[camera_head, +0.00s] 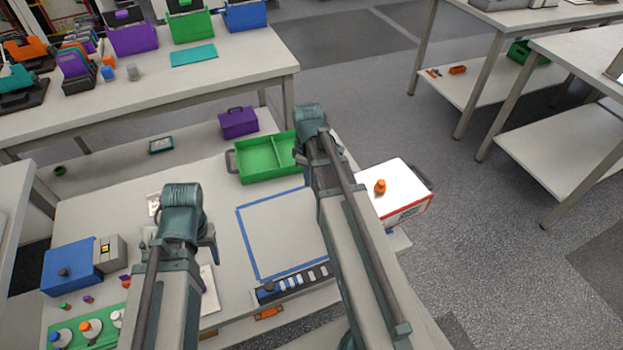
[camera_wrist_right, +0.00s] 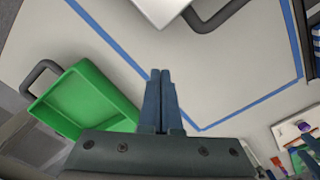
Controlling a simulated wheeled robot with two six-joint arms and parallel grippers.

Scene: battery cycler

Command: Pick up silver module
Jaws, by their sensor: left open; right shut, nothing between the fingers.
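A silver-grey box (camera_head: 108,253) with a small yellow-marked panel stands beside a blue box (camera_head: 72,268) at the left of the near table; I cannot tell for sure whether it is the silver module.
A white box (camera_head: 395,195) with an orange knob stands at the right. Bottles on a green rack (camera_head: 75,325) stand front left. A purple case (camera_head: 238,122) sits behind.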

